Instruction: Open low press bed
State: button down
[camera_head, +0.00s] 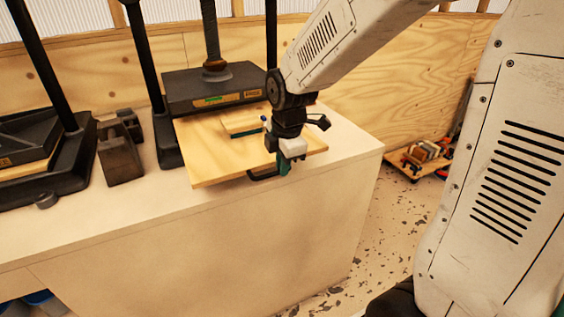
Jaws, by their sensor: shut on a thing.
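The low press (212,88) stands on the white bench, with a dark platen on a thick screw between black posts. Its wooden bed (215,165) is slid forward from under the platen and reaches over the bench's front edge. A small light block (243,122) lies on the bed. A black handle (262,176) is at the bed's front edge. My gripper (283,168) points down at that front edge and is shut on the handle. The gripper hides part of the handle and the bed's front.
A second press (30,150) stands on the bench (120,212) at the left, with dark metal blocks (121,160) between the presses. A low wheeled cart (418,160) with small items stands on the floor at the right. The floor before it is clear.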

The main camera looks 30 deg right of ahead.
jog(key=c, duration=1.5)
grip_release()
jog(key=shift+r, duration=0.1)
notch_tip(320, 180, up, 8)
jog(key=s, duration=0.1)
jog(key=shift+s+f, duration=0.2)
jog(key=s+r+m, duration=0.2)
jog(key=s+m, duration=1.5)
jog(key=s, duration=0.5)
jog(key=shift+s+d+r+m+g, duration=0.2)
jog(key=shift+s+d+m+g, duration=0.1)
jog(key=shift+m, duration=0.1)
